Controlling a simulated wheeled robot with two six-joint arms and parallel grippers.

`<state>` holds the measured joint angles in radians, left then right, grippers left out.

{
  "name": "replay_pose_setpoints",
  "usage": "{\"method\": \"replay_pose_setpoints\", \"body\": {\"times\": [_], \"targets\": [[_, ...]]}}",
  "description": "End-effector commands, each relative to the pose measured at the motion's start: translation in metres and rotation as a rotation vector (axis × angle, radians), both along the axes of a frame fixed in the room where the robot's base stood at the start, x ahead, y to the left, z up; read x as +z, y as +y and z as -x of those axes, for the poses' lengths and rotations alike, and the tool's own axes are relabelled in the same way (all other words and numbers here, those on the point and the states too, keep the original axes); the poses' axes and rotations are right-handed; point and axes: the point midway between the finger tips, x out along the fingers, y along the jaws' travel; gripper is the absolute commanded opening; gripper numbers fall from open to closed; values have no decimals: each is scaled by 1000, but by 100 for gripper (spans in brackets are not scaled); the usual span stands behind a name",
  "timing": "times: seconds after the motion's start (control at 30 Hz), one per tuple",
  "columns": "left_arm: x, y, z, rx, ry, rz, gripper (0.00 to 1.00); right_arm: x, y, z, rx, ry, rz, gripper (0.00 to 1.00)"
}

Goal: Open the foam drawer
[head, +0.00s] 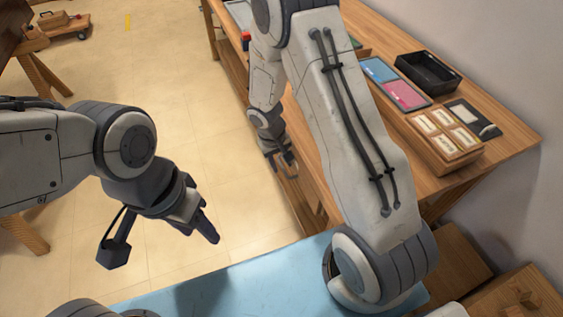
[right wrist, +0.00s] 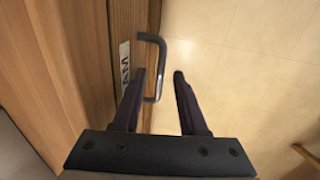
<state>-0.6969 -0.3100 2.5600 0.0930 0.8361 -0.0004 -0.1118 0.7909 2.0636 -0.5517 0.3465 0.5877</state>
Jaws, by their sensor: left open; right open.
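In the right wrist view a wooden drawer front (right wrist: 122,22) carries a white label (right wrist: 125,68) whose visible letters read "AM"; the rest is hidden. A grey U-shaped handle (right wrist: 162,58) stands out from this front. My right gripper (right wrist: 158,73) is open, with one finger on each side of the handle's lower part and no clear grip on it. In the head view my right gripper (head: 283,163) is beside the workbench's front side, and the drawer is hard to make out there. My left gripper (head: 207,232) is open and empty over the floor at left.
The wooden workbench (head: 505,135) holds a black tray (head: 428,72), blue and pink cards (head: 404,95) and a wooden box (head: 445,140) with white labelled parts. A blue surface (head: 270,285) lies in front.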

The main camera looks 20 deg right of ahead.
Motion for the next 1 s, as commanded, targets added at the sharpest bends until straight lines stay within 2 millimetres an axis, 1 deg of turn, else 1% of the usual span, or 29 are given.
{"method": "replay_pose_setpoints", "body": {"times": [0.03,0.07,0.1,0.13,1.0], "targets": [[0,0,0,0,0,0,50,0,0,0,0,0,0,31],[0,0,0,0,0,0,50,0,0,0,0,0,0,19],[0,0,0,0,0,0,50,0,0,0,0,0,0,4],[0,0,0,0,0,0,50,0,0,0,0,0,0,0],[0,0,0,0,0,0,50,1,0,0,0,0,1,0]]}}
